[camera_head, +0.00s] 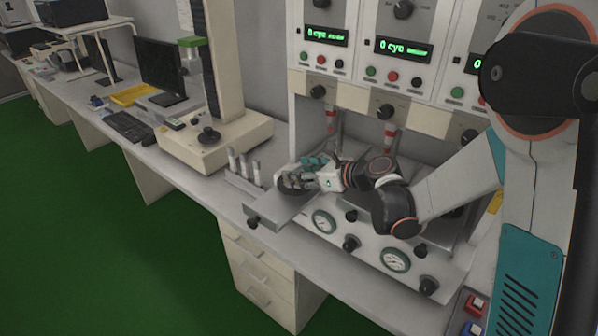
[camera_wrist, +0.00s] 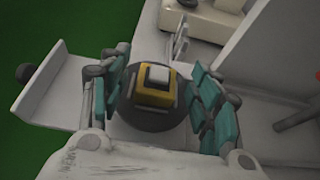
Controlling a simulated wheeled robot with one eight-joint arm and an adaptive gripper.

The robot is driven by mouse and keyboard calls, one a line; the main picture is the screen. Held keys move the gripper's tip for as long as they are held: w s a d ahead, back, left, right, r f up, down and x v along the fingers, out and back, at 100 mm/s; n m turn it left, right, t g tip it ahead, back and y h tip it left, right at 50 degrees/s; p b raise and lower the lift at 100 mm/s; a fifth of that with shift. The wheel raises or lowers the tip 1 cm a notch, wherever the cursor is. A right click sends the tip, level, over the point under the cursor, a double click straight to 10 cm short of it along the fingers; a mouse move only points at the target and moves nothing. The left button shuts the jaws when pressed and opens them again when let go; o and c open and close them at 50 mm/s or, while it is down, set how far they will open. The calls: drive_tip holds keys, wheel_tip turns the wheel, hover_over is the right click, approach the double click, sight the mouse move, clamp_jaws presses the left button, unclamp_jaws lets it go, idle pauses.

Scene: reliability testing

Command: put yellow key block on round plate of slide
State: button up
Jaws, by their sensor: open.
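The yellow key block (camera_wrist: 148,98), with a pale square top, sits on the dark round plate (camera_wrist: 150,122) in the wrist view. The plate is on the pale slide (camera_wrist: 60,95), which also shows in the head view (camera_head: 268,212). My gripper (camera_wrist: 160,88) is open, with one teal finger on each side of the block and plate; I see gaps between the fingers and the block. In the head view my gripper (camera_head: 300,180) is over the plate (camera_head: 290,188) and hides the block.
Upright pale cylinders (camera_head: 244,165) stand in a holder left of my gripper. The test machine (camera_head: 365,90) with green displays rises behind. Gauges (camera_head: 324,221) and black knobs line its front. A tall instrument (camera_head: 215,135) stands further left on the bench.

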drive_tip(key=p+v, duration=0.2)
drive_tip(key=v, duration=0.9)
drive_tip(key=s+d+r+n+h, duration=0.1)
drive_tip(key=s+d+n+h, duration=0.2)
drive_tip(key=s+n, duration=0.5)
drive_tip(key=s+d+r+n+h, duration=0.2)
drive_tip(key=s+d+n+h, duration=0.2)
drive_tip(key=s+n, duration=0.4)
drive_tip(key=s+d+r+n+g+h, duration=0.1)
drive_tip(key=s+d+r+n+h, duration=0.1)
drive_tip(key=s+n, duration=0.6)
drive_tip(key=shift+s+d+n+h, duration=0.2)
drive_tip(key=shift+d+n+h, duration=0.6)
drive_tip(key=shift+d, duration=0.15)
